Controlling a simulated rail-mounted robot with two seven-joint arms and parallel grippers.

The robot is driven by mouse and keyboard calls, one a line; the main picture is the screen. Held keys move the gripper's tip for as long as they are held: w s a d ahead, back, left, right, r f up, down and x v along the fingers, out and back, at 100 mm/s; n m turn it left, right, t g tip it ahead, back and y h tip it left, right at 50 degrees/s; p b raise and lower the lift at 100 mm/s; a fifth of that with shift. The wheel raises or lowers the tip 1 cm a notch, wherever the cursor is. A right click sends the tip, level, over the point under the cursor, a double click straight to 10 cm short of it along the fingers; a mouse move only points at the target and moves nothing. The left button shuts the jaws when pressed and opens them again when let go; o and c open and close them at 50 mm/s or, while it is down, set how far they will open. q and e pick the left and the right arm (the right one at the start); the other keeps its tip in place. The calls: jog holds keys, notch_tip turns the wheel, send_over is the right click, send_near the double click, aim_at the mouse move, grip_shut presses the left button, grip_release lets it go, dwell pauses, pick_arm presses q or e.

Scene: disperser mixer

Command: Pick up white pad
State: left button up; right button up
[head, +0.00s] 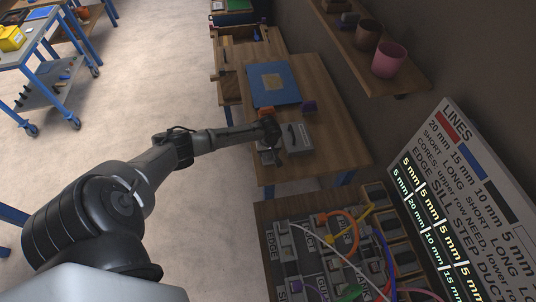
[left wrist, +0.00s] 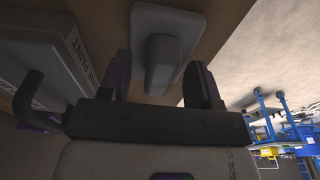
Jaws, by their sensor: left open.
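A pale grey-white pad with a raised block-like grip (left wrist: 165,55) shows in the left wrist view, on the wooden surface; I take it for the white pad. The grip lies between the two fingers of my left gripper (left wrist: 160,82), which are open with gaps visible on both sides. In the head view my left gripper (head: 268,135) is over the near left part of the wooden table (head: 335,125) and hides most of what is under it. My right gripper is not in view.
A grey box with a dark handle (head: 297,139) stands just right of my gripper; lettering shows on it in the left wrist view (left wrist: 75,50). A cable-filled bench (head: 262,212) is nearer.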

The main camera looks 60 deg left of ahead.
pick_arm(q)
jog(key=shift+c, duration=0.2)
jog(key=c, duration=1)
jog(key=shift+o, duration=0.2)
jog(key=shift+r, duration=0.15)
jog(key=shift+r, duration=0.6)
notch_tip(320, 180, up, 3)
jog(key=shift+r+p, duration=0.1)
jog(key=shift+p, duration=0.2)
jog(key=w+d+r, duration=0.1)
jog(key=d+r, duration=0.1)
jog(key=d, duration=0.1)
jog(key=w+d+r, duration=0.1)
jog(key=d+r, duration=0.1)
jog(key=d, duration=0.2)
jog(key=w+d+r, duration=0.1)
jog(key=d+r, duration=0.1)
jog(key=d, duration=0.2)
jog(key=shift+w+d+r, duration=0.1)
jog(key=shift+r, duration=0.05)
